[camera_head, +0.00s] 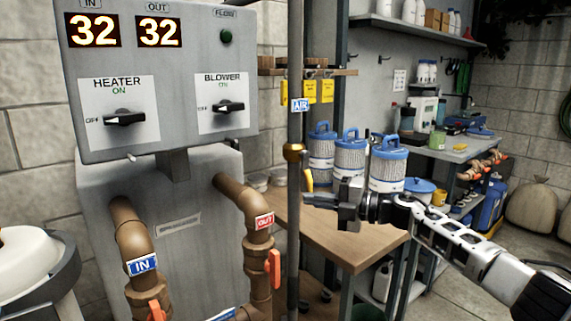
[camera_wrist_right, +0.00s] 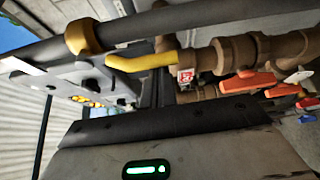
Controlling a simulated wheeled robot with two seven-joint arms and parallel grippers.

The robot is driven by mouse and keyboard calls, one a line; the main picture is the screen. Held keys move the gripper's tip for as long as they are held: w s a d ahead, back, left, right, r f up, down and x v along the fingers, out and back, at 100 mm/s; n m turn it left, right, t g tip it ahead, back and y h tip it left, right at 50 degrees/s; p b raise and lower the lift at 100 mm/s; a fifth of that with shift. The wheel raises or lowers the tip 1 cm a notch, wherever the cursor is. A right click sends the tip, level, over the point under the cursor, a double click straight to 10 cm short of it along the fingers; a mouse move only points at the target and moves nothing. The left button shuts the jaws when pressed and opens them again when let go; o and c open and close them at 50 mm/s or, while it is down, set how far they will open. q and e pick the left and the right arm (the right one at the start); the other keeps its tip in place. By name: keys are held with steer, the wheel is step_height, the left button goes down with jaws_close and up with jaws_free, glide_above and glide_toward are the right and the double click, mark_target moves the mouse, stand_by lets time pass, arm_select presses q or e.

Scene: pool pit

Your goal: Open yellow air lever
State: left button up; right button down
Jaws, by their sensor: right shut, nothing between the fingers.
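The yellow air lever (camera_head: 308,181) hangs down beside the grey vertical pipe (camera_head: 294,225), just below a brass valve body (camera_head: 293,152) and the blue AIR tag (camera_head: 300,105). In the right wrist view the lever (camera_wrist_right: 142,62) sticks out from the brass valve (camera_wrist_right: 82,38), close to the pipe. My right gripper (camera_head: 312,201) is shut and empty, with its tips by the lower end of the lever. Whether it touches the lever cannot be told. My left gripper is not in view.
A grey control box (camera_head: 165,60) with HEATER and BLOWER knobs stands left. Brown pipes with orange handles (camera_head: 273,268) run below it. A wooden table (camera_head: 350,232) with filter cartridges (camera_head: 350,155) stands behind my right gripper. A shelf and workbench are at right.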

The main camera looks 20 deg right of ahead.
arm_select(q)
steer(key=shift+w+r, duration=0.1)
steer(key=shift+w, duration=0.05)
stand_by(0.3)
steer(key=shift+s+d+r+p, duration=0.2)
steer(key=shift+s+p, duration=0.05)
steer(key=shift+p, duration=0.25)
arm_select(e)
steer(key=s+d, duration=0.4)
steer(key=s, duration=0.4)
steer(key=shift+s+d, duration=0.15)
steer(key=shift+s, duration=0.05)
